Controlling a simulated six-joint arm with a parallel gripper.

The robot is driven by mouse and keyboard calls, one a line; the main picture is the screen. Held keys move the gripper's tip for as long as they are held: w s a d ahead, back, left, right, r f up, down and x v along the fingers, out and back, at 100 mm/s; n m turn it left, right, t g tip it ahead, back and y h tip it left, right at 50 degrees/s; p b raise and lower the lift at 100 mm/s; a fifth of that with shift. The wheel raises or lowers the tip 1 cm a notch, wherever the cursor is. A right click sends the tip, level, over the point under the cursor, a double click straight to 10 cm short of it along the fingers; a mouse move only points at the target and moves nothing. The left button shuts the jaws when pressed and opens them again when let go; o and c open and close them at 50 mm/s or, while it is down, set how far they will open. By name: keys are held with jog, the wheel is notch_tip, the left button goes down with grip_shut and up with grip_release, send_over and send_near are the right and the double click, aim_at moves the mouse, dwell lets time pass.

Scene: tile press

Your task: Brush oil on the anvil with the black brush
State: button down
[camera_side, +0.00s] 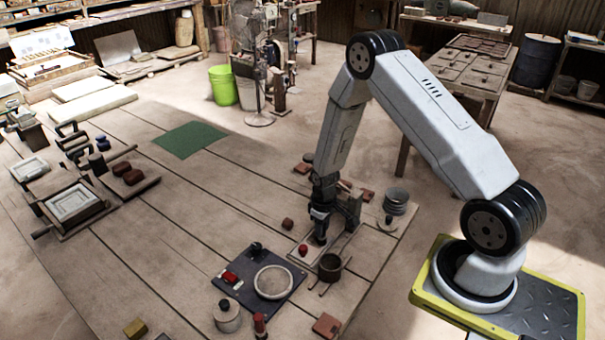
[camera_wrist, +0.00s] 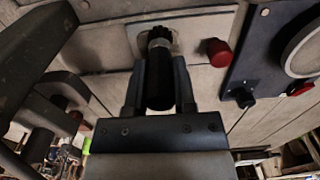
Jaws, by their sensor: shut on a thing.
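My gripper (camera_wrist: 158,95) is shut on the black brush (camera_wrist: 159,75), with one finger on each side of its dark handle. The brush points away from the wrist, and its bristly end lies over a pale flat plate (camera_wrist: 133,38), which looks like the anvil. I cannot tell whether the bristles touch it. In the side view my gripper (camera_side: 320,212) is low beside the press (camera_side: 348,212), with the dark brush (camera_side: 319,238) below it. Part of the press is hidden by the arm.
A red knob-like piece (camera_wrist: 218,52) stands close to the brush. The middle of the table near the green mat (camera_side: 190,139) is clear.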

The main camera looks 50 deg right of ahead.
jog(key=shift+w, duration=2.45)
jog(key=shift+s, duration=2.95)
jog(key=shift+s+r, duration=0.15)
jog(key=shift+s, duration=0.1)
jog(key=shift+w+r, duration=0.1)
jog(key=shift+r, duration=0.7)
notch_tip(320, 180, up, 6)
jog(key=shift+a+r, duration=0.1)
